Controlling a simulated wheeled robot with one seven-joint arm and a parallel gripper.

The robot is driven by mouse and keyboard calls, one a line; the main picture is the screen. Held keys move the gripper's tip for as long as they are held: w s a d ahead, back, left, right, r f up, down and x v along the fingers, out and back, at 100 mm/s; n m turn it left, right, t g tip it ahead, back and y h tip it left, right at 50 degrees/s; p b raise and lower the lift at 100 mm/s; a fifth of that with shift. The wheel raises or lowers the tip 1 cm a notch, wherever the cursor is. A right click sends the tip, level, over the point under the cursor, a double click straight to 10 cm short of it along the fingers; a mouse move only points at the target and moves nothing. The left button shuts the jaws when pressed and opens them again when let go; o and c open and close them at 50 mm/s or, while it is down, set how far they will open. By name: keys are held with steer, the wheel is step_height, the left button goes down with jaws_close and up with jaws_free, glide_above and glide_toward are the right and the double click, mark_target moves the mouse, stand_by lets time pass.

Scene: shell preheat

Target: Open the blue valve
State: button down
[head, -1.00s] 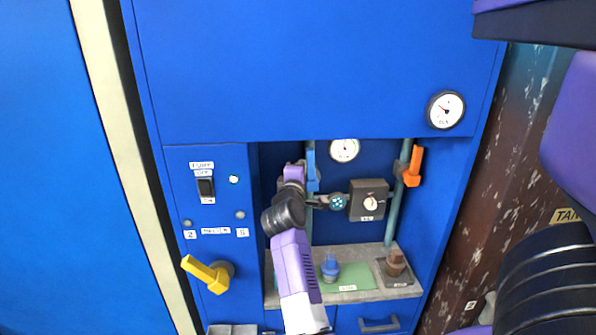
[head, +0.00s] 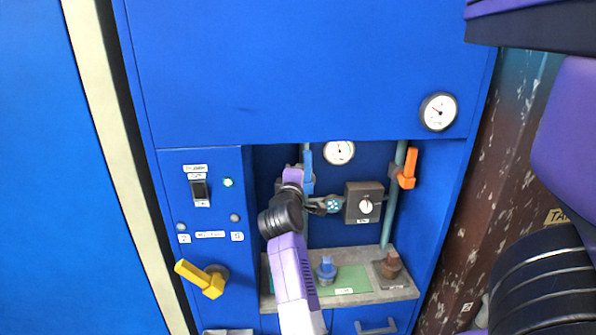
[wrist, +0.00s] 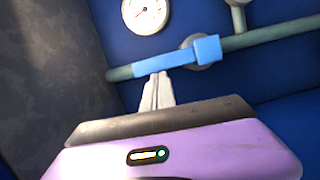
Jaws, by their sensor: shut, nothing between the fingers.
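The blue valve has a blue lever (head: 307,168) on the left vertical pipe in the recess of the blue cabinet. In the wrist view the blue lever (wrist: 165,62) lies along the grey-green pipe (wrist: 262,36), with its squarer end at a round fitting. My gripper (wrist: 158,76) is shut and empty, its pale fingertips right beside the lever's middle. I cannot tell whether they touch it. In the head view my wrist covers the area left of the lever, and the fingertips cannot be made out.
An orange lever (head: 406,168) is on the right pipe. Below, a blue knobbed piece (head: 326,270) and a brown one (head: 391,266) stand on a grey shelf. A yellow handle (head: 202,279) sticks out at left.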

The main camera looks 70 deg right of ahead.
steer(key=a+b, duration=0.1)
steer(key=a, duration=0.5)
steer(key=shift+s+a+b, duration=0.3)
steer(key=shift+a+b, duration=0.05)
steer(key=shift+b, duration=0.05)
steer(key=s+a+f+m+t+y, duration=0.2)
steer(key=a+m+t, duration=0.6)
steer(key=a+m, duration=0.6)
steer(key=s+a+f+m+t+y, duration=0.2)
steer(key=a+m+t, duration=0.6)
steer(key=a+m, duration=0.6)
steer(key=s+a+f+n+g+y, duration=0.1)
steer(key=s+a+f+n+y, duration=0.5)
steer(key=a+n, duration=0.4)
steer(key=s+a+f+n+g+y, duration=0.2)
steer(key=s+a+f+n+y, duration=0.4)
steer(key=n, duration=1.1)
steer(key=s+a+y, duration=0.1)
steer(key=s+a, duration=0.1)
steer(key=a, duration=0.2)
steer(key=shift+s+a+g+y, duration=0.15)
steer(key=shift+a+g+y, duration=0.15)
